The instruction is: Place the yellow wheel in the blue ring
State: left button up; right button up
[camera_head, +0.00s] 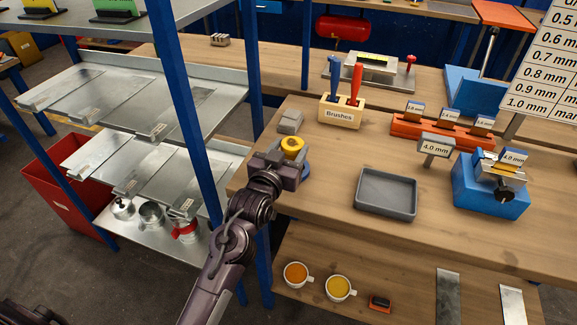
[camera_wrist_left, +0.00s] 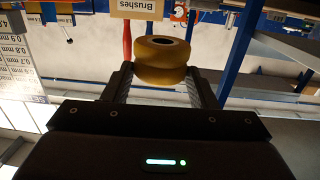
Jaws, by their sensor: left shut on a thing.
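The yellow wheel (camera_head: 292,145) is between the fingers of my left gripper (camera_head: 280,158), which is shut on it near the left end of the workbench. In the left wrist view the wheel (camera_wrist_left: 160,62) appears as a grooved spool with a dark hole, between the two fingers (camera_wrist_left: 160,85). A blue round piece, likely the blue ring (camera_head: 306,170), shows just right of and below the gripper. The gripper hides most of it, and I cannot tell whether the wheel touches it. My right gripper is not in view.
The workbench (camera_head: 325,195) holds a grey tray (camera_head: 386,193), a brush holder (camera_head: 340,113), a grey block (camera_head: 290,122), an orange rack (camera_head: 440,132) and a blue gauge block (camera_head: 490,193). A blue shelf post (camera_head: 187,90) stands left of my arm. Bare bench lies between gripper and tray.

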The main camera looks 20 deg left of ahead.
pick_arm(q)
notch_tip(320, 180, down, 5)
jog(key=shift+r, duration=0.1)
jog(key=shift+f, duration=0.35)
jog(key=shift+f, duration=0.1)
jog(key=o, duration=1)
jog(key=shift+o, duration=0.2)
jog(key=s+b, duration=0.1)
jog(key=s, duration=1.1)
jog(key=shift+a+r, duration=0.4)
jog(key=shift+a, duration=0.05)
